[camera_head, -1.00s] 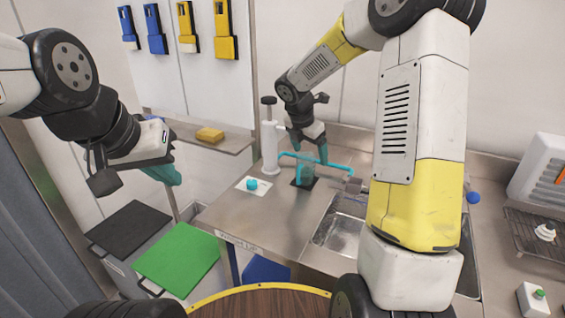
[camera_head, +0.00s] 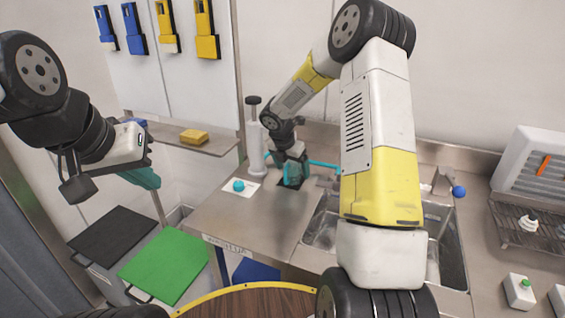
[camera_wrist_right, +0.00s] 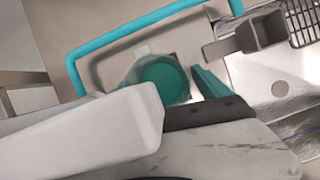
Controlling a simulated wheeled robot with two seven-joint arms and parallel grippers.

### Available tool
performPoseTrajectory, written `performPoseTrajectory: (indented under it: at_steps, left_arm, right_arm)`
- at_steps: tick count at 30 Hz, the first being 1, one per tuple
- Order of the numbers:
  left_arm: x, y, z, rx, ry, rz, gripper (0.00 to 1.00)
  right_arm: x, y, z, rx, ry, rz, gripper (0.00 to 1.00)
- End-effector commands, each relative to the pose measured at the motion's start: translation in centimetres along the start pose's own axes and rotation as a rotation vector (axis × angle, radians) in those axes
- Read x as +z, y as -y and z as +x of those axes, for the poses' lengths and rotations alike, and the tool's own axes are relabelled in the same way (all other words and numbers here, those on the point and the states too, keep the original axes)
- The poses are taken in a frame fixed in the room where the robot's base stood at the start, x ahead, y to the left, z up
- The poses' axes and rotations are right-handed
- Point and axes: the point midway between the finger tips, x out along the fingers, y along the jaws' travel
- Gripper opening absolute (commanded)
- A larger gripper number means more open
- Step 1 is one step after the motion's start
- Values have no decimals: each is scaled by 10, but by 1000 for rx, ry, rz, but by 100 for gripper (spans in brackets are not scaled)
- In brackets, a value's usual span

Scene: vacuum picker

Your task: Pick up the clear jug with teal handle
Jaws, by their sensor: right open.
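The jug (camera_wrist_right: 163,74) shows in the right wrist view as a rounded, see-through teal shape, partly hidden by the white part of my wrist. In the head view, my right gripper (camera_head: 293,172) is low over the dark square pad on the steel counter and largely hides the jug. It is open, with one teal finger (camera_wrist_right: 208,82) just right of the jug; the other finger is hidden. I cannot tell whether it touches the jug. The jug's handle is not clear. My left gripper (camera_head: 146,178) hangs at the left, away from the jug; its finger gap is unclear.
A bent teal bar (camera_wrist_right: 135,33) runs close around the jug area. A white pump dispenser (camera_head: 255,145) stands behind left, and a teal knob (camera_head: 238,186) on a white card lies left. The sink (camera_head: 323,232) is to the right. Green (camera_head: 165,265) and black boards lie lower left.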

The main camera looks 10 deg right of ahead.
Motion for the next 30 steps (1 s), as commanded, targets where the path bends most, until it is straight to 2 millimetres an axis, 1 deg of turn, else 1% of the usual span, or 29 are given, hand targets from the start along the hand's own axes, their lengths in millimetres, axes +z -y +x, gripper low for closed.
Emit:
performPoseTrajectory:
  at_steps: [2,3,5,6,11,12,14,15,30]
  left_arm:
    - [0,0,0,0,0,0,0]
    - [0,0,0,0,0,0,0]
    - [0,0,0,0,0,0,0]
    - [0,0,0,0,0,0,0]
    - [0,0,0,0,0,0,0]
    - [0,0,0,0,0,0,0]
    - [0,0,0,0,0,0,0]
    - [0,0,0,0,0,0,0]
    - [0,0,0,0,0,0,0]
  right_arm:
    - [0,0,0,0,0,0,87]
    - [0,0,0,0,0,0,85]
    - [0,0,0,0,0,0,73]
    - [0,0,0,0,0,0,65]
    - [0,0,0,0,0,0,34]
    - [0,0,-1,0,0,0,26]
    - [0,0,-1,0,0,0,14]
    - [0,0,-1,1,0,0,6]
    - [-2,-2,-3,0,0,1,6]
